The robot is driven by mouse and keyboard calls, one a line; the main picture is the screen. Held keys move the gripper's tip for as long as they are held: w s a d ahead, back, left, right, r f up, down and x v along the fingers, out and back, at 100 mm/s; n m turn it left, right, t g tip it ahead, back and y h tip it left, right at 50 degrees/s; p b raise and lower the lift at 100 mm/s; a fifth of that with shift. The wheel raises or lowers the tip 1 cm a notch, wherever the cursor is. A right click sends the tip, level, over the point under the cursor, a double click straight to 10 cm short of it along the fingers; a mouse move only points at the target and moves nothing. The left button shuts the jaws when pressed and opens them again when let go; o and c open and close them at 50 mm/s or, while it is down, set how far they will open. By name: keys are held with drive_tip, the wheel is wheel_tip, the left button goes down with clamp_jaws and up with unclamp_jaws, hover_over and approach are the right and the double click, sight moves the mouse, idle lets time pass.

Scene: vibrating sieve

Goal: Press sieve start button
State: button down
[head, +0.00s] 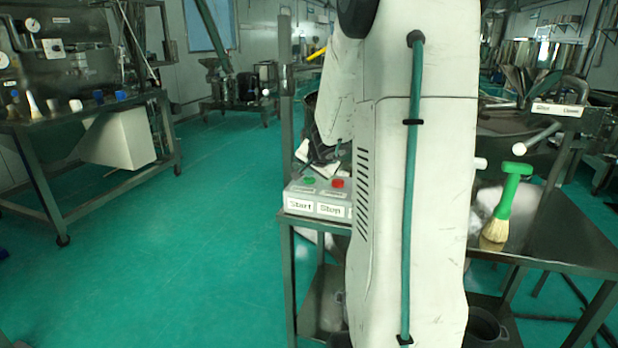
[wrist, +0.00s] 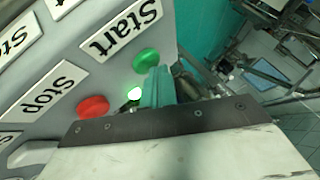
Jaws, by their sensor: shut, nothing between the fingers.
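The grey control box (head: 293,192) stands on the left end of the metal table in the head view. Its green start button (head: 309,181) sits above the "Start" label, and the red stop button (head: 337,183) sits to its right. In the wrist view the green button (wrist: 146,61) and red button (wrist: 93,106) show large, with a small lit green lamp (wrist: 134,93) near them. My gripper (wrist: 160,72) is shut and empty, its teal fingertips right by the green button. I cannot tell whether they touch it. In the head view my gripper (head: 306,160) is just above the box, partly hidden.
My arm blocks the middle of the head view. A bench with bottles (head: 85,115) is at the far left. The green floor (head: 190,250) between is clear.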

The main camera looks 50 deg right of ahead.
sight(310, 180)
idle(0.4)
drive_tip(key=shift+r, duration=0.9)
drive_tip(key=shift+r, duration=2.5)
